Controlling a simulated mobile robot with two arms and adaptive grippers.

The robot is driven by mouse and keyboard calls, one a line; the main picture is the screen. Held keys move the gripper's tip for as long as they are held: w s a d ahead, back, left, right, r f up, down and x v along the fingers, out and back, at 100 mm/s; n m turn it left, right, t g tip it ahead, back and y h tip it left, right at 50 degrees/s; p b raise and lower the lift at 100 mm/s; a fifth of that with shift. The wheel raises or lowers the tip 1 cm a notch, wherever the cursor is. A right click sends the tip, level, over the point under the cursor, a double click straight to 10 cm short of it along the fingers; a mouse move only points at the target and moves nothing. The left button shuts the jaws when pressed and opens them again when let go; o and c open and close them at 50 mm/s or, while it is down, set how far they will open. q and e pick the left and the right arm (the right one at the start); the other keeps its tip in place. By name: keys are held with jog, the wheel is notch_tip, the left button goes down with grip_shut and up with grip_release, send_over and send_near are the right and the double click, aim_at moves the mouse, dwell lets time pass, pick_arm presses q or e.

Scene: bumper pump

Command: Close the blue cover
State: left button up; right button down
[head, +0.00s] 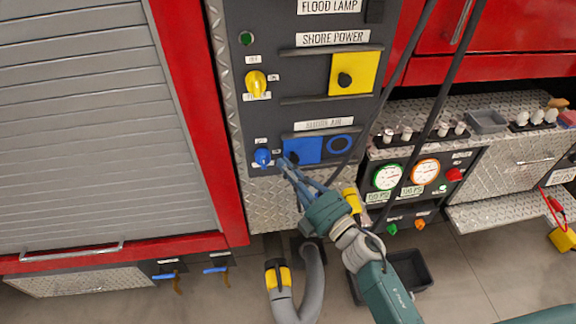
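The blue cover (305,149) is a flat square plate on the dark panel, under the "SHORE AIR" label. It sits between two horizontal rails, to the left of a blue ring-shaped port (340,143), which is exposed. My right gripper (288,162) reaches up from the lower right. Its fingertips are at the lower left part of the cover, where a dark knob is partly hidden. I cannot tell whether the fingers are closed on the knob. My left gripper is not in view.
A blue switch (263,157) is just left of the fingertips. Above are a yellow cover (353,73) and yellow switch (255,81). Black hoses (437,105) hang right of the port. Gauges (388,177) are at the right, and a grey hose (312,280) is below.

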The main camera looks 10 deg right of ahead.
jog(key=shift+d+f, duration=0.1)
jog(key=shift+d, duration=0.1)
jog(key=d, duration=1.1)
jog(key=shift+w+b, duration=0.2)
jog(key=shift+b, duration=0.2)
jog(key=shift+d, duration=0.1)
